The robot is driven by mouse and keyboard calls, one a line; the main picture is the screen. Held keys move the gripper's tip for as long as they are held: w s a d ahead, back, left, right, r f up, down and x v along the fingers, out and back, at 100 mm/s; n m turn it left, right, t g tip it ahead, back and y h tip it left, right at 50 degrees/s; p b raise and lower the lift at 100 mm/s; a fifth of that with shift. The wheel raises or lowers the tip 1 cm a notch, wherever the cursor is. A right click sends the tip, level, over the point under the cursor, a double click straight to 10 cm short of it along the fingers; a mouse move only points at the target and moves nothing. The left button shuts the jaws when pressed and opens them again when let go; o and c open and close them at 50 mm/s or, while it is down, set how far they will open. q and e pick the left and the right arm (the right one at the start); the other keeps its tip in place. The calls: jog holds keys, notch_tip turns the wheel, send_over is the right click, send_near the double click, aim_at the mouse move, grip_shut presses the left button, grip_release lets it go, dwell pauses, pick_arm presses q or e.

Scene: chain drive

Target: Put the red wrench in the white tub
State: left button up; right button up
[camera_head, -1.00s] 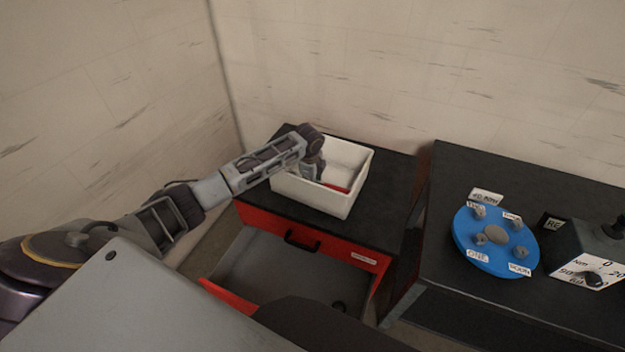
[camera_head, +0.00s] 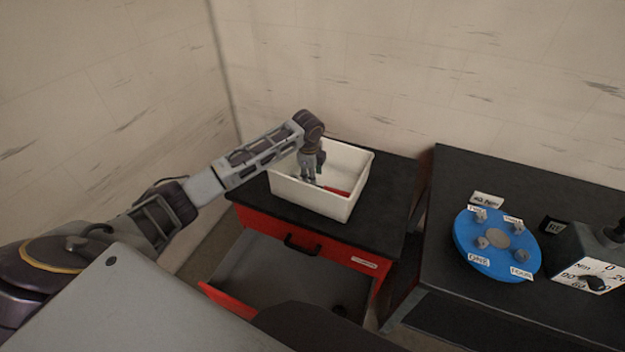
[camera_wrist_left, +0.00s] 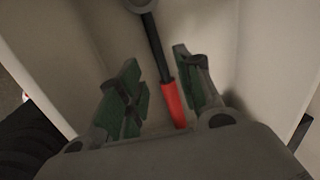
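The white tub (camera_head: 349,196) stands on the black top of a red cabinet. The red wrench (camera_head: 336,191) lies inside the tub, partly hidden by the tub wall and my gripper. In the left wrist view the wrench's red handle (camera_wrist_left: 173,102) shows between the fingers, with its dark shaft reaching away along the tub floor. My left gripper (camera_head: 310,180) is over the tub. In the left wrist view my left gripper (camera_wrist_left: 163,85) is open, its green-padded fingers apart and not touching the handle. My right gripper is not in view.
The red cabinet's drawer (camera_head: 285,270) is pulled open below the tub, with a small dark round thing inside. On the right, a black table (camera_head: 440,240) bears a blue disc (camera_head: 487,262) with labelled pegs and a dark box with a dial (camera_head: 593,283).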

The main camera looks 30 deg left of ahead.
pick_arm(q)
notch_tip(320, 180, up, 6)
jog(key=s, duration=0.1)
dwell(0.9)
